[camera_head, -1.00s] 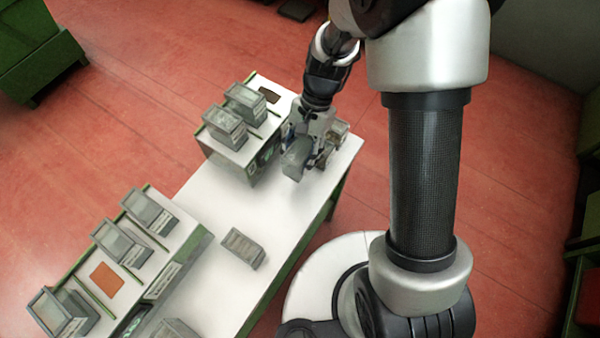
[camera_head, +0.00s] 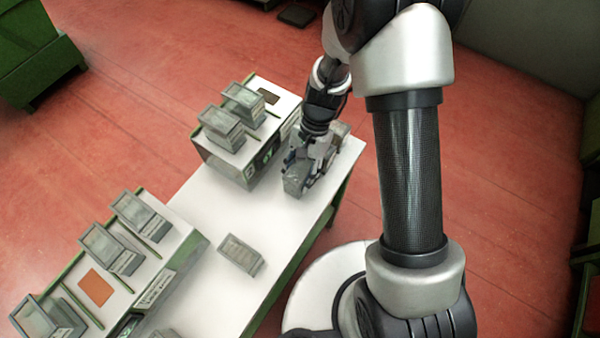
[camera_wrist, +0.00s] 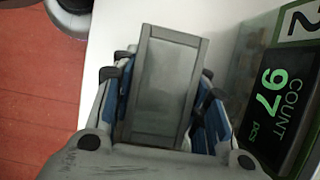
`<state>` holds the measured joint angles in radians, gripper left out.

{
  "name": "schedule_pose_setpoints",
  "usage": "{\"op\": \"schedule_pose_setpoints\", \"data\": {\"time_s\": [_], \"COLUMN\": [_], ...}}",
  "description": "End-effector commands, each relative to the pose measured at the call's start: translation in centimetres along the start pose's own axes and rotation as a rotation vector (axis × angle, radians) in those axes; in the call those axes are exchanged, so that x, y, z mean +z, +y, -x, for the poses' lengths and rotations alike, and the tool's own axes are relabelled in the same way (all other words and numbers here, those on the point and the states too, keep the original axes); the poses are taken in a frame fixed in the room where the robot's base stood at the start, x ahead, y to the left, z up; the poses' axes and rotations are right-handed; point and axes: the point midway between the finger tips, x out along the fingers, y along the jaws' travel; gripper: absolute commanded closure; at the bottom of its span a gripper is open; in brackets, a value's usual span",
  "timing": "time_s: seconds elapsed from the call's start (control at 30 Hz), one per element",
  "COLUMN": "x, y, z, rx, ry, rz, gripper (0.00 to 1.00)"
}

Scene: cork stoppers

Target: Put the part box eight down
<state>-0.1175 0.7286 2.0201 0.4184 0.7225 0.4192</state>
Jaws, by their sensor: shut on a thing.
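My gripper (camera_wrist: 165,110) is shut on a grey part box (camera_wrist: 166,80), with a finger along each long side of it. In the wrist view the box lies over the white table top, and I cannot tell whether it touches the table. In the head view my gripper (camera_head: 305,175) is low over the far right end of the white table (camera_head: 205,195), right of the counting unit with two boxes. The held box (camera_head: 295,180) is partly hidden there by my gripper. The number on the box cannot be read.
A counting unit (camera_head: 230,165) carrying grey boxes stands close left of my gripper; its display (camera_wrist: 275,105) reads 97. Another unit (camera_head: 150,285) with several boxes and an orange pad stands at lower left. A loose grey box (camera_head: 240,255) lies mid-table. Table between is clear.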

Motion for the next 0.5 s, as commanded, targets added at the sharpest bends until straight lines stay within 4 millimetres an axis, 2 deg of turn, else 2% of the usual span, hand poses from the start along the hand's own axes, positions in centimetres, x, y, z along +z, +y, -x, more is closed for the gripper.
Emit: {"op": "schedule_pose_setpoints", "data": {"time_s": [0.03, 0.07, 0.33, 0.5], "x": [-0.10, -0.07, -0.04, -0.04], "y": [0.01, 0.00, 0.01, 0.01], "z": [-0.27, -0.18, -0.14, -0.14], "rx": [0.000, 0.000, 0.000, 0.000], "ry": [0.000, 0.000, 0.000, 0.000], "rz": [0.000, 0.000, 0.000, 0.000], "gripper": [0.87, 0.57, 0.39, 0.39]}}
